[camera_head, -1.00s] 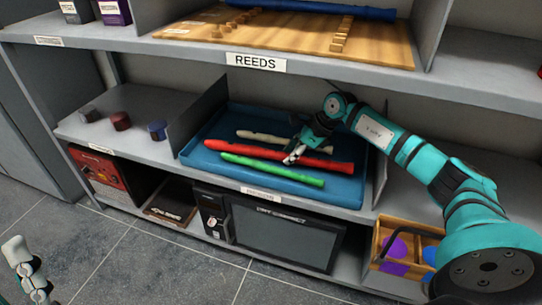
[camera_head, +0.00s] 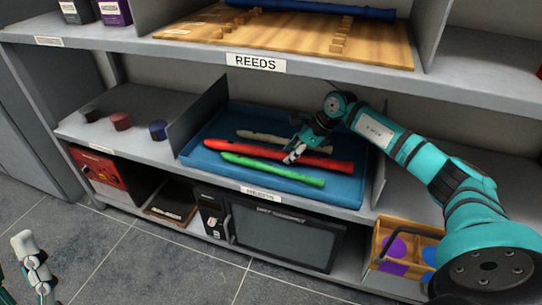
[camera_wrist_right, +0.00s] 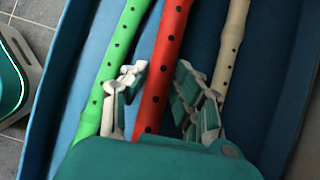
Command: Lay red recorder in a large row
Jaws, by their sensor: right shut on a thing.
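The red recorder (camera_head: 250,152) lies in the blue tray (camera_head: 340,190) on the middle shelf, between a green recorder (camera_head: 272,169) in front and a cream recorder (camera_head: 262,137) behind. My right gripper (camera_head: 292,157) reaches down from the right and is shut on the red recorder, right of its middle. In the right wrist view the fingers stand on both sides of the red recorder (camera_wrist_right: 165,50), with the green one (camera_wrist_right: 115,55) left and the cream one (camera_wrist_right: 230,45) right. My left gripper (camera_head: 32,262) is at the lower left, away from the shelves; its jaws are unclear.
On the upper shelf a wooden board (camera_head: 270,35) bears several small wooden blocks and a blue recorder (camera_head: 310,9). A shelf edge labelled REEDS (camera_head: 255,63) overhangs the tray. Dividers (camera_head: 198,118) stand beside it. Several small round pots (camera_head: 121,121) stand left.

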